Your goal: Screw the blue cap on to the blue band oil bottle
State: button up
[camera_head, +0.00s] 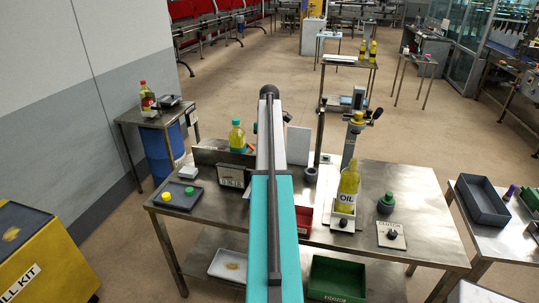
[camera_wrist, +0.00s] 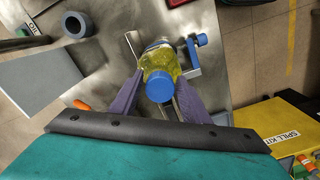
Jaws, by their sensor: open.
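In the wrist view a blue cap (camera_wrist: 159,86) is seen from above, over the top of a bottle of yellow oil (camera_wrist: 163,58). I cannot tell whether the cap is threaded on or only resting there. My gripper (camera_wrist: 160,88) is open, with one purple finger on each side of the cap and bottle top. A blue clamp part (camera_wrist: 193,50) stands beside the bottle. In the head view a yellow oil bottle (camera_head: 237,138) stands left of my arm. My gripper is hidden there behind the arm.
A grey upright panel (camera_head: 299,145) stands right of my arm. An oil bottle (camera_head: 348,185) stands in a holder by a tall press (camera_head: 355,125). A dark tray (camera_head: 180,196) holds yellow and green caps. A red bin (camera_head: 304,220) is near the front edge.

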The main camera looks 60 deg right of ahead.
jog(key=shift+c, duration=0.3)
jog(key=c, duration=0.6)
jog(key=shift+m, duration=0.3)
jog(key=shift+m, duration=0.9)
jog(key=shift+m, duration=0.5)
jog(key=shift+m, duration=0.3)
